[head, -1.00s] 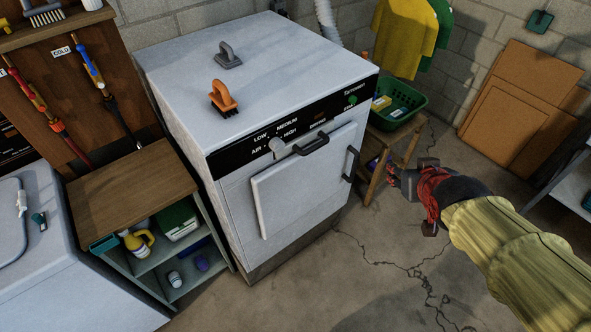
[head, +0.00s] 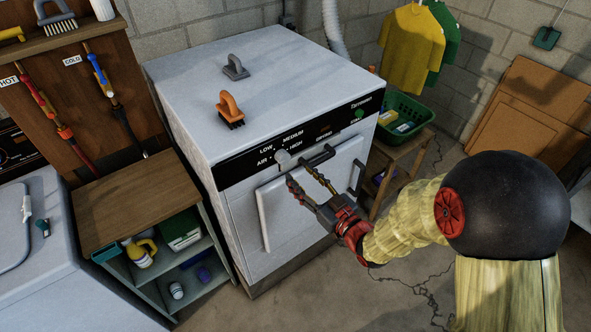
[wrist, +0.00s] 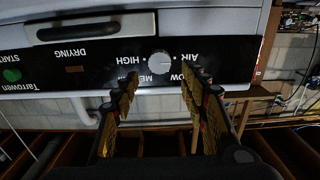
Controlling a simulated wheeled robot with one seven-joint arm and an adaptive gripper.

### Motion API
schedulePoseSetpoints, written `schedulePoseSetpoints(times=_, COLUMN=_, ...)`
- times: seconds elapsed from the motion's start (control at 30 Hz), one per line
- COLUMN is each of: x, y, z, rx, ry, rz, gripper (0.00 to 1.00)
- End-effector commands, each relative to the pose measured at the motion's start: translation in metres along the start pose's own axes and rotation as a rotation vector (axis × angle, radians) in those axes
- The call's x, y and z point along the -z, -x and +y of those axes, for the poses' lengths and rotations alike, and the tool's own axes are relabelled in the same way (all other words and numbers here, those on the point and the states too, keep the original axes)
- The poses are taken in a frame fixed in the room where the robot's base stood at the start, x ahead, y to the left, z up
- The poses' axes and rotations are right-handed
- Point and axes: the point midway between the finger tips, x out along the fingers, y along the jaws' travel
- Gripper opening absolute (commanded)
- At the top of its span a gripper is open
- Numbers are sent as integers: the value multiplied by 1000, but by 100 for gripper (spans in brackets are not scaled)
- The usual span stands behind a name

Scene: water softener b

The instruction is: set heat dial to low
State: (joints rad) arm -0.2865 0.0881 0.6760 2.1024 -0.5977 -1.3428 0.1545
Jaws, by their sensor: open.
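The heat dial (head: 283,157) is a small pale round knob on the black control panel (head: 238,165) of the white dryer (head: 185,100). The labels AIR, LOW, MEDIUM and HIGH stand around it; its pointer is too small to read. My gripper (head: 299,168) is open and empty in front of the panel, just right of and close to the dial. In the wrist view, where the panel appears upside down, the dial (wrist: 160,66) lies between and beyond the two fingertips (wrist: 160,80). I see no clear contact. The fingers partly cover the LOW and MEDIUM labels there.
A dark handle (head: 317,156) sticks out right of the dial, close to my fingers. The dryer door (head: 275,220) is below. A green start button (head: 359,115) is at the panel's right. An orange brush (head: 230,109) and a grey brush (head: 235,67) rest on top.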

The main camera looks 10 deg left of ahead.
Motion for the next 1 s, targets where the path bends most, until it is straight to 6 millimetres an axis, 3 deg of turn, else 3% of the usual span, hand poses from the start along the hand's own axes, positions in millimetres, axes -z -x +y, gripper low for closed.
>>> schedulePoseSetpoints(times=0.63, x=1, y=-85, z=0, rx=0, ry=0, rz=-2, gripper=44)
schedulePoseSetpoints(times=1.0, x=0, y=-83, z=1, rx=-2, ry=1, rz=-2, gripper=24)
